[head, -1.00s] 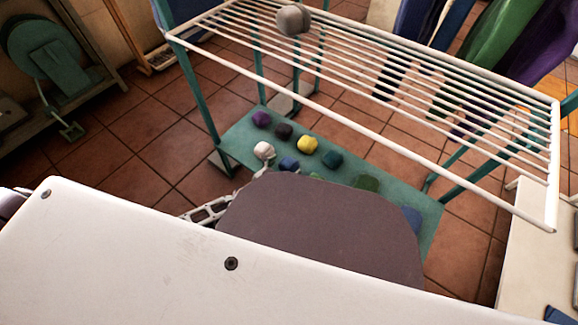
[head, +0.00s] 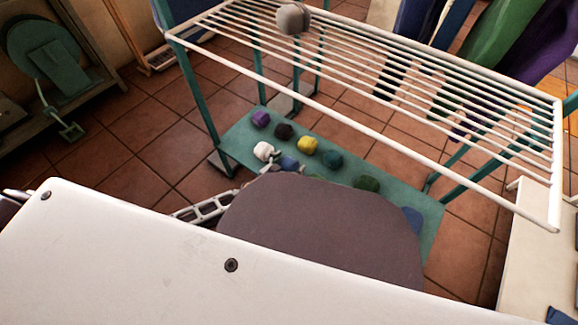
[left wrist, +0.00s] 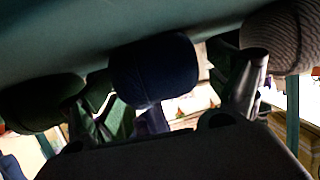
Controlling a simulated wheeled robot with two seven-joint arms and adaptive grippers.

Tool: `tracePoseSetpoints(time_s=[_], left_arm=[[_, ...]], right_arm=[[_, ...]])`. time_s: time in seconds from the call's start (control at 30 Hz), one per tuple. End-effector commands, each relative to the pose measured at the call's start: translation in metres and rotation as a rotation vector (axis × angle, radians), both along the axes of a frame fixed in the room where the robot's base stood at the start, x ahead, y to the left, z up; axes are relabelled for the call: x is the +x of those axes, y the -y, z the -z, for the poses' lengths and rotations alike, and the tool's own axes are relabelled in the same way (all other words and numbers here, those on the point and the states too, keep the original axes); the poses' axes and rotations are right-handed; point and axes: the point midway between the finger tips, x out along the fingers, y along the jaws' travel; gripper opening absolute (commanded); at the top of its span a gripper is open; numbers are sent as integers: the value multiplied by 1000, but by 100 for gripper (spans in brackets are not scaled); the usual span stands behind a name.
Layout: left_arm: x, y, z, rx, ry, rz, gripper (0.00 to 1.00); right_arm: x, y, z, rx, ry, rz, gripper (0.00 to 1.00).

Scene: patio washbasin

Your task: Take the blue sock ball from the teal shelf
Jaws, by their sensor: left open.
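The blue sock ball (head: 289,162) lies on the teal shelf (head: 233,138), partly hidden by my left gripper and arm. In the left wrist view the dark blue ball (left wrist: 155,72) sits between the two spread fingers of my left gripper (left wrist: 172,103), against the teal surface (left wrist: 80,30). My left gripper (head: 283,169) is open at the ball; whether a finger touches it I cannot tell. A white ribbed ball (left wrist: 285,38) is beside one finger and a dark green ball (left wrist: 40,102) beside the other. My right gripper is not in view.
More sock balls lie close by: white (head: 263,151), purple (head: 261,119), black (head: 284,132), yellow (head: 307,145), teal (head: 333,159), green (head: 367,183) and another blue (head: 412,219). The white drying rack (head: 400,146) extends above the shelf, with a grey ball (head: 293,18) on it.

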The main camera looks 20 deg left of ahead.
Motion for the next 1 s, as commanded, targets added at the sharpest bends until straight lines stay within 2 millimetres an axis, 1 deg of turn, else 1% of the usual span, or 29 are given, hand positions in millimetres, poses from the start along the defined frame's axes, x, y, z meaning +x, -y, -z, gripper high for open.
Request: tracePoseSetpoints(time_s=[0.1,0.4,0.47,0.5,0.83,1.0], left_arm=[[0,0,0,0,0,0,90],[0,0,0,0,0,0,51],[0,0,0,0,0,0,43],[0,0,0,0,0,0,41],[0,0,-1,0,0,0,41],[0,0,-5,0,0,0,41]], right_arm=[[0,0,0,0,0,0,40],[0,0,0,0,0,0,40],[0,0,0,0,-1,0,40],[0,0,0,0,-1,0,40],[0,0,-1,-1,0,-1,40],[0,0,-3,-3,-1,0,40]])
